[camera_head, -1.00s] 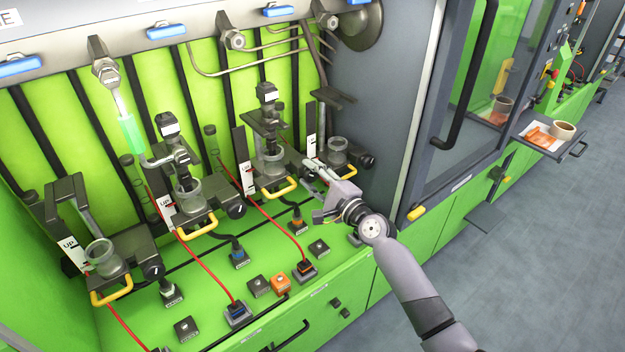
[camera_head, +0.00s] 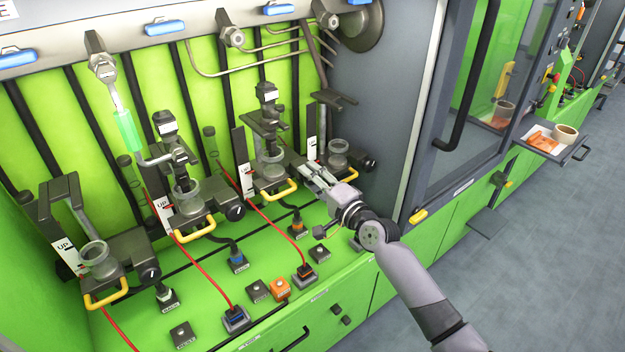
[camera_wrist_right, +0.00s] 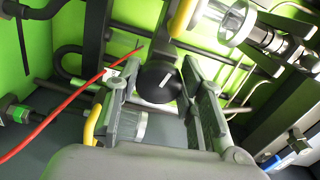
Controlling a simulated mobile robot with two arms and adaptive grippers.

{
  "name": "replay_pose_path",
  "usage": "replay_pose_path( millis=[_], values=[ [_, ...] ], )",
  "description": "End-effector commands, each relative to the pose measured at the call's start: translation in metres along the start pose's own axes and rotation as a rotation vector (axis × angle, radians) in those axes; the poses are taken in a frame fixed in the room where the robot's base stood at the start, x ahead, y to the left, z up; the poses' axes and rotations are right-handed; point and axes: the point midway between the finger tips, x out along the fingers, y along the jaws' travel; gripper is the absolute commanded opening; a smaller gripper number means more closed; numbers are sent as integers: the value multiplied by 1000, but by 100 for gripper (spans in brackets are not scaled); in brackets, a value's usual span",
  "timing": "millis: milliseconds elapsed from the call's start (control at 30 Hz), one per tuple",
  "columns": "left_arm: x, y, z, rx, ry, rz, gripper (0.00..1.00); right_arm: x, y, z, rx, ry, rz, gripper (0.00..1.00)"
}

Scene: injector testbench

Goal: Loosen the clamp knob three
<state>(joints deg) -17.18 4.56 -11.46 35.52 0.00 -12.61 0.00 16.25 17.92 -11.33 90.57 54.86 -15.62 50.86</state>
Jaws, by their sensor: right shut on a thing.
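Clamp knob three is a round black knob (camera_wrist_right: 158,82) with a white line across its face. It shows in the right wrist view between the two fingers of my right gripper (camera_wrist_right: 161,72), which is shut on it. In the head view my right gripper (camera_head: 310,170) is at the right side of the third clamp station (camera_head: 271,170), and its fingers hide the knob. That station has a clear cup and a yellow handle (camera_head: 280,191). My left gripper is not in view.
Similar black knobs sit on the first (camera_head: 150,272) and second (camera_head: 236,212) stations, and on the right one (camera_head: 368,165). Red cables (camera_head: 279,222) run across the green bench. A grey side wall (camera_head: 372,100) stands close to the right.

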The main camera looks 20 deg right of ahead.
Motion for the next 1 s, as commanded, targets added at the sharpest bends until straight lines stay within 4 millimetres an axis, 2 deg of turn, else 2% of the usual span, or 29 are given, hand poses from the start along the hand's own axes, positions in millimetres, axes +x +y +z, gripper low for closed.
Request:
replay_pose_path(
  millis=[300, 333, 600, 1000],
  values=[
    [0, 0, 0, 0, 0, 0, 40, 0, 0, 0, -1, -1, 0, 8],
    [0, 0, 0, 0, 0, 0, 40, 0, 0, 0, -1, -1, 0, 37],
    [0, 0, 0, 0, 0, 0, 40, 0, 0, 0, 0, 0, 0, 55],
    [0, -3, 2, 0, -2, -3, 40, -5, 1, 0, 0, 0, 1, 56]
  ],
)
